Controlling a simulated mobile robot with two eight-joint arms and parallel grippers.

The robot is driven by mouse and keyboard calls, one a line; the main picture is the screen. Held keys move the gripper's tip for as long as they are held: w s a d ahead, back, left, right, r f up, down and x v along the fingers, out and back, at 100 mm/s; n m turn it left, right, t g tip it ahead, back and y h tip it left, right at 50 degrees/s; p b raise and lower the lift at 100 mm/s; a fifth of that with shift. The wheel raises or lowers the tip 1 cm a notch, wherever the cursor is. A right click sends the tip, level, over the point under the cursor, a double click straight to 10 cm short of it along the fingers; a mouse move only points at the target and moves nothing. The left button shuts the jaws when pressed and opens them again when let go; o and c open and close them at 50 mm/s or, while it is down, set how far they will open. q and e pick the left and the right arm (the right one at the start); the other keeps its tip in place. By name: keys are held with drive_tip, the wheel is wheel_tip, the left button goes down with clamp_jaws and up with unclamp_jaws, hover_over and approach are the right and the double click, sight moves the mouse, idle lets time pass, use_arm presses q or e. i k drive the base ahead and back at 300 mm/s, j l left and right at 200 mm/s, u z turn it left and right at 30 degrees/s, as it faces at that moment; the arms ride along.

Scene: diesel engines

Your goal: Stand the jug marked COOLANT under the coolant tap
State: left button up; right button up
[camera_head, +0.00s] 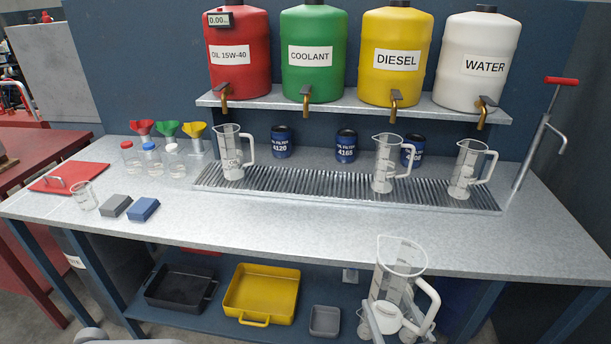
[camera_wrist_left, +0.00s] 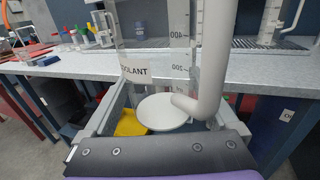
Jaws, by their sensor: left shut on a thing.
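My left gripper (camera_head: 398,325) is shut on a clear measuring jug (camera_head: 401,258) with a white handle, held upright in front of the bench's front edge. In the left wrist view the jug (camera_wrist_left: 160,50) bears a label reading COOLANT, partly cut by its edge; the gripper (camera_wrist_left: 158,125) shows below it. The green COOLANT tank (camera_head: 315,55) stands on the shelf, its brass coolant tap (camera_head: 306,98) pointing down. The drip grating (camera_head: 305,184) below that tap is bare. My right gripper is not in view.
A jug (camera_head: 230,155) stands under the oil tap, another (camera_head: 385,165) under the diesel tap and a third (camera_head: 467,172) near the water tap. Oil filters (camera_head: 346,147) stand behind the grating. A pump lever (camera_head: 545,120) rises at right. The bench front (camera_head: 300,228) is clear.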

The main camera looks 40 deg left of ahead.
sight(308, 182)
drive_tip(key=i+j, duration=0.2)
drive_tip(key=j, duration=0.2)
drive_tip(key=i+j, duration=0.2)
drive_tip(key=j, duration=0.2)
drive_tip(key=i+j, duration=0.2)
drive_tip(key=j, duration=0.25)
drive_tip(key=i+j, duration=0.2)
drive_tip(key=j, duration=0.2)
